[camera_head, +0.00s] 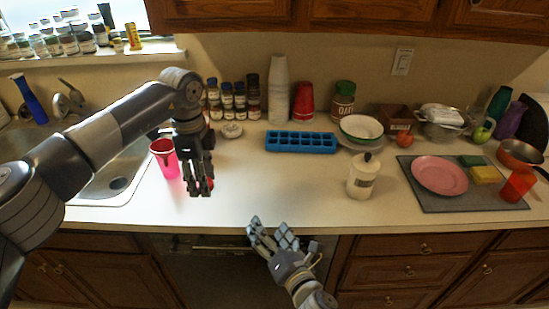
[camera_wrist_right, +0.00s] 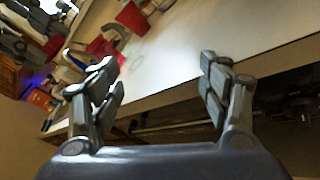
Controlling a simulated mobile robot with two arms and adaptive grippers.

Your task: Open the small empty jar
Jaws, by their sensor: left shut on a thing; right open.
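My left gripper (camera_head: 201,188) reaches down over the counter left of centre, beside the pink cup. It is shut on a small red thing (camera_head: 209,183), which shows only as red edges around the fingers. The fingers hide the rest, so I cannot tell whether this is the small jar. My right gripper (camera_head: 274,228) is open and empty at the counter's front edge, below and right of the left one. Its two spread fingers show in the right wrist view (camera_wrist_right: 160,85), with bare counter beyond them. No other small empty jar is clearly identifiable on the counter.
A pink cup (camera_head: 164,160) stands by the sink (camera_head: 118,200). Spice jars (camera_head: 240,100) and a blue ice tray (camera_head: 300,142) are behind. A white bottle (camera_head: 362,178) and a grey mat (camera_head: 440,203) are right. The front middle counter (camera_head: 285,185) is clear.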

